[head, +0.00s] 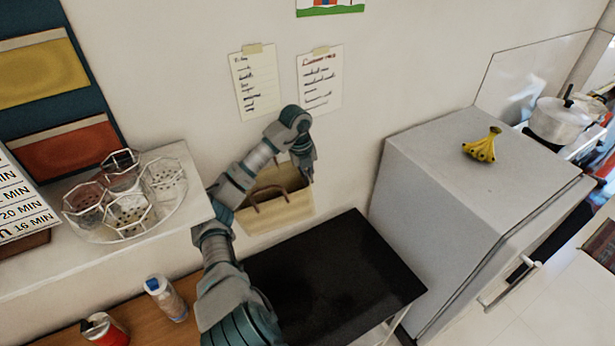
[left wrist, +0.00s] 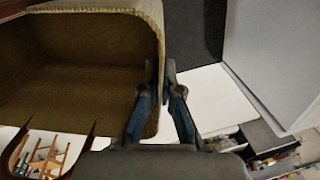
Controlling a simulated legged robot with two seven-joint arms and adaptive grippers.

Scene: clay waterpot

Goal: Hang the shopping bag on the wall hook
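The tan woven shopping bag (head: 280,212) with brown handles is upright near the wall, behind the black-topped table. My left gripper (head: 304,172) is at the bag's upper right side. In the left wrist view, the bag's open inside (left wrist: 70,85) fills the left half. The fingers of my left gripper (left wrist: 160,72) are close together, one on each side of the bag's side wall, pinching it near the rim. My right gripper is out of view.
A black-topped table (head: 340,270) stands below the bag. A grey fridge (head: 430,200) with bananas (head: 483,146) on top is to the right. A white shelf (head: 100,255) with a wire glass holder (head: 125,200) is at left. Paper notes (head: 255,82) are on the wall above.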

